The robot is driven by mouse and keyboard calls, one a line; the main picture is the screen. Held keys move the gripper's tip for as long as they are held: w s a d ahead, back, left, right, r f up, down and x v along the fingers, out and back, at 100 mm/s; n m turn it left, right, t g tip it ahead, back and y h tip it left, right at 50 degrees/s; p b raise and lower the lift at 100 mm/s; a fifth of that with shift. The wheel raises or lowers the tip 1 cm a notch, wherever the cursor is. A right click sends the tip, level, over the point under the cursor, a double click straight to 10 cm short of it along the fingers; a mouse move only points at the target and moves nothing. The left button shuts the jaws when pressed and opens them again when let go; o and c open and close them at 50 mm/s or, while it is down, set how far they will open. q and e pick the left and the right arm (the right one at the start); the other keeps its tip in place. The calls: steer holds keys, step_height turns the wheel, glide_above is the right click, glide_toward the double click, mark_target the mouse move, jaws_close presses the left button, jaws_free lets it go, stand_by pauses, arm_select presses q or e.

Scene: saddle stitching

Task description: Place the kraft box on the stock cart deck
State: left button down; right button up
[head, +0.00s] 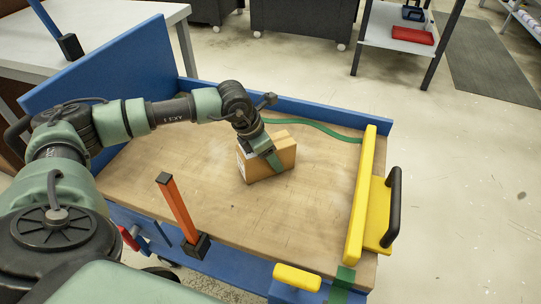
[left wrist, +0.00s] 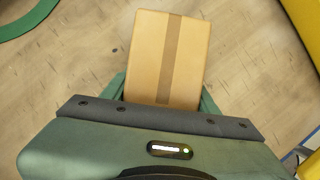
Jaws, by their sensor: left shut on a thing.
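The kraft box (head: 283,153) is a small brown carton with a tape strip along its top. It is at the middle of the stock cart's wooden deck (head: 200,178), toward the back edge. My left gripper (head: 269,157) is shut on the box from above. In the left wrist view the box (left wrist: 168,60) sits between the green fingers (left wrist: 162,95), with the deck around it. The box looks to be at or very near the deck surface; I cannot tell whether it touches. My right gripper is not in view.
The cart has a blue rim (head: 310,112). A yellow bar (head: 361,195) with a black handle (head: 391,207) stands at its right. An orange post (head: 178,208) rises at the front. A green strap (head: 320,128) lies at the back. The deck's front middle is clear.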

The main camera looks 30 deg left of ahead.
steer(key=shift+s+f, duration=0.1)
arm_select(q)
steer(key=shift+c, duration=2.1)
jaws_free()
steer(key=shift+r, duration=0.25)
steer(key=p+v, duration=0.1)
steer(key=v, duration=1)
steer(key=shift+s+a+r, duration=0.1)
steer(key=shift+s+r, duration=0.1)
steer(key=shift+r, duration=0.1)
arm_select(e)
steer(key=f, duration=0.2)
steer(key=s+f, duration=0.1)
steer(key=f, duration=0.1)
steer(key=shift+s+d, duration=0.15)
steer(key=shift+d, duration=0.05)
